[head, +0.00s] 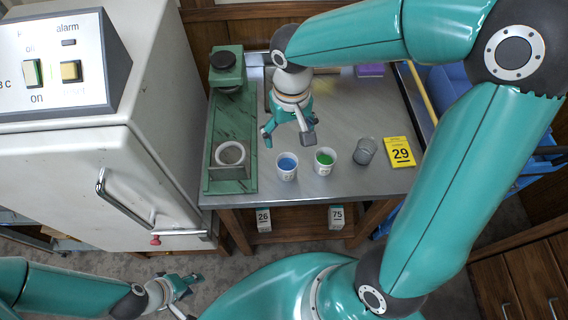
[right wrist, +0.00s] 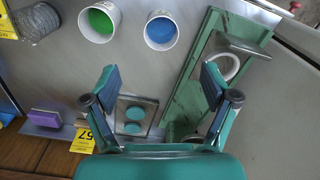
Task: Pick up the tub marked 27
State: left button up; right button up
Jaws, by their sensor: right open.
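Two small white tubs stand upright on the metal table: one with blue contents (head: 287,167) and one with green contents (head: 325,161). The blue tub (right wrist: 161,31) and green tub (right wrist: 99,20) also show at the top of the right wrist view. Their front marks are too small to read, so I cannot tell which is 27. My right gripper (head: 289,137) is open and empty above the table, behind the two tubs in the head view. Its fingers also show in the right wrist view (right wrist: 161,84). My left gripper (head: 188,296) is low at bottom left, away from the table; its jaw state is unclear.
A plate with teal discs (right wrist: 134,115) lies below my right gripper. Boxes marked 26 (head: 263,219) and 75 (head: 336,217) sit underneath.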

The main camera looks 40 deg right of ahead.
aim_at(286, 164)
jog(key=f, duration=1.4)
jog(key=shift+w+a+f, duration=0.1)
jog(key=shift+w+a, duration=0.05)
jog(key=shift+w, duration=0.1)
jog(key=c, duration=1.3)
